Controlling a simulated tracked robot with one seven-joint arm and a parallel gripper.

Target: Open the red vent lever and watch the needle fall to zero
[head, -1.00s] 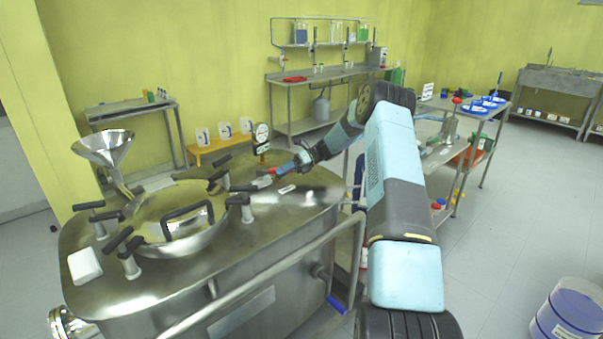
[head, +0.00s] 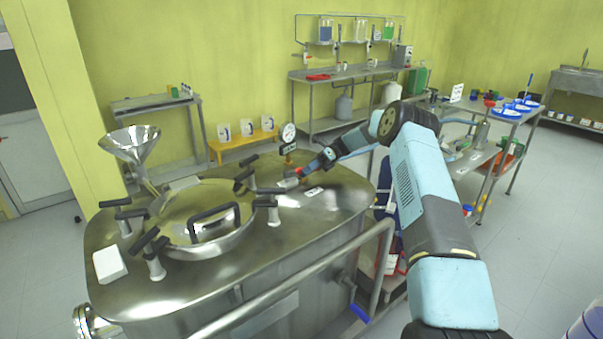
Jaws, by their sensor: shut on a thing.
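The reactor (head: 335,205) is a steel vessel with a round lid on top. A small round white-faced gauge (head: 288,132) stands upright near the back edge of its top. Its needle is too small to read. A small patch of red, likely the red vent lever (head: 299,171), shows at the jaws. The jaws and wrist hide most of it, so its angle cannot be told.
Black-handled clamps (head: 270,200) ring the lid (head: 205,240) left of my gripper. A steel funnel (head: 130,145) stands at the back left. A white block (head: 110,264) lies on the left edge. A handrail (head: 310,265) runs along the front. Benches stand behind.

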